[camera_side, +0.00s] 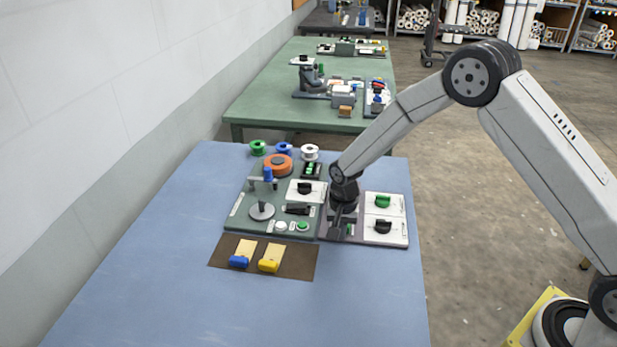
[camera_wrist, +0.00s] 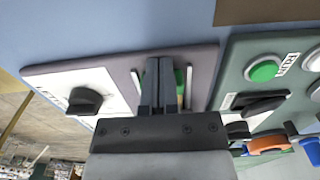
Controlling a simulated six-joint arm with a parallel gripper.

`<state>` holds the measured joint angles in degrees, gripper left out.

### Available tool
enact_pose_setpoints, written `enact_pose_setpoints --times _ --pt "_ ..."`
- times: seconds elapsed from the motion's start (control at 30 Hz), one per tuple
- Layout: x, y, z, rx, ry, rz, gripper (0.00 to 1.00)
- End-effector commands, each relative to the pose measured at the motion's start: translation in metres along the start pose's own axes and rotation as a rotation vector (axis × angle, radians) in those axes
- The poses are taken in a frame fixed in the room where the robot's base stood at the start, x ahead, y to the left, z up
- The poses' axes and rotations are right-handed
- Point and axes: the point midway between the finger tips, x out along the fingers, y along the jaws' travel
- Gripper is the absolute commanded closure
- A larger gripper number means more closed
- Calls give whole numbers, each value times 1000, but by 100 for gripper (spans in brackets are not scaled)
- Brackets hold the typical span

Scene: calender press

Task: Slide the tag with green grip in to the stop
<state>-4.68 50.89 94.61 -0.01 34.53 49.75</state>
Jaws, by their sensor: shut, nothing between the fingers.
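The green grip of the tag (camera_side: 349,230) shows as a small green patch on the dark plate of the press board, just right of my gripper (camera_side: 338,230). In the wrist view my gripper (camera_wrist: 160,88) is shut and empty, with its fingers side by side over the dark plate. The green grip (camera_wrist: 180,80) shows close behind and beside the fingers, largely hidden by them. A tan part of the tag shows there too. I cannot tell how deep the tag sits or whether the fingers touch it.
Two tan tags with a blue grip (camera_side: 239,262) and a yellow grip (camera_side: 269,266) lie on a brown mat (camera_side: 308,263) in front. Black knob (camera_side: 383,226) and green knob (camera_side: 382,201) stand right of my gripper. A green button (camera_wrist: 264,71) is near. The blue table's front is clear.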

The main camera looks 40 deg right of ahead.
Motion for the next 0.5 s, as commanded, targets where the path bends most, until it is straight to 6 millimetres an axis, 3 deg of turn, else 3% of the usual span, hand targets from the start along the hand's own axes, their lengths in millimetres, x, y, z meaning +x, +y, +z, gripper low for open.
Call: enact_pose_setpoints --times 0.5 --pt "0 0 -11 1 0 0 100"
